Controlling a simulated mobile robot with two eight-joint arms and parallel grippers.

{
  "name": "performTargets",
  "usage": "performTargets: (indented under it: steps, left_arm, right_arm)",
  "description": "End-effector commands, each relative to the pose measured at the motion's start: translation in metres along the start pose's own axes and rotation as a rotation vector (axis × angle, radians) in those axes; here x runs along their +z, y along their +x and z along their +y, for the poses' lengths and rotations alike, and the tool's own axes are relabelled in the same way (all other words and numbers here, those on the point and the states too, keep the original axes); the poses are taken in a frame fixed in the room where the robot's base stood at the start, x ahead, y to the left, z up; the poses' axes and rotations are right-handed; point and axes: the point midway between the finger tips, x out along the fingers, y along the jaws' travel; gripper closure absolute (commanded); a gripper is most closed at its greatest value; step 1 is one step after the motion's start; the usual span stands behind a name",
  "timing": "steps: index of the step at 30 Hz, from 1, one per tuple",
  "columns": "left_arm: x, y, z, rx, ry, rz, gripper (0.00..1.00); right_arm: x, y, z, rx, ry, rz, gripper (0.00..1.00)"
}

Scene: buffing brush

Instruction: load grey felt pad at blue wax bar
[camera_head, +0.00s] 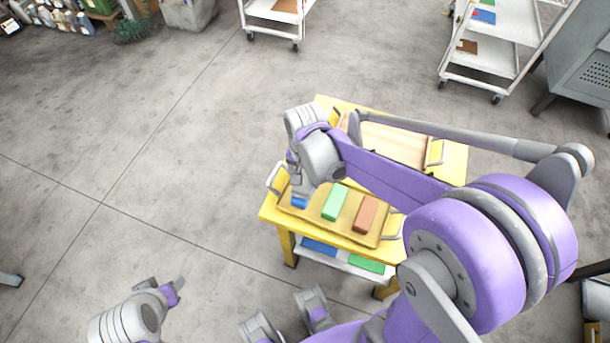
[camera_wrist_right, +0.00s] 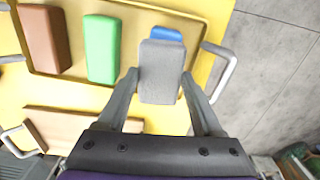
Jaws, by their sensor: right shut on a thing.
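The grey felt pad (camera_wrist_right: 160,75) is between the fingers of my right gripper (camera_wrist_right: 160,85), which is shut on it. In the head view my right gripper (camera_head: 301,188) is over the left end of a shallow wooden tray, and the pad is hidden there. The blue wax bar (camera_wrist_right: 166,33) lies in the tray, partly covered by the pad in the wrist view; it also shows in the head view (camera_head: 299,202). I cannot tell whether pad and bar touch. My left gripper (camera_head: 166,288) is low at the left, away from the table; its opening is unclear.
A green bar (camera_head: 335,202) and a brown bar (camera_head: 366,214) lie right of the blue bar in the tray (camera_head: 346,225). The tray sits on a yellow table (camera_head: 270,212) with metal handles. A second wooden tray (camera_head: 395,143) is behind. Floor at left is clear.

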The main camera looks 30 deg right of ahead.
Motion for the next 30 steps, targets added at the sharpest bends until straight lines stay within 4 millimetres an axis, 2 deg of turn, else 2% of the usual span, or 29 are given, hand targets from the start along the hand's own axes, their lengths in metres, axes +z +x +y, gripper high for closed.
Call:
performTargets:
  steps: [30]
  left_arm:
    - [0.0024, 0.0040, 0.0000, 0.000, 0.000, -0.001, 0.50]
  right_arm:
    - [0.0000, 0.0056, 0.0001, 0.000, 0.000, 0.000, 0.77]
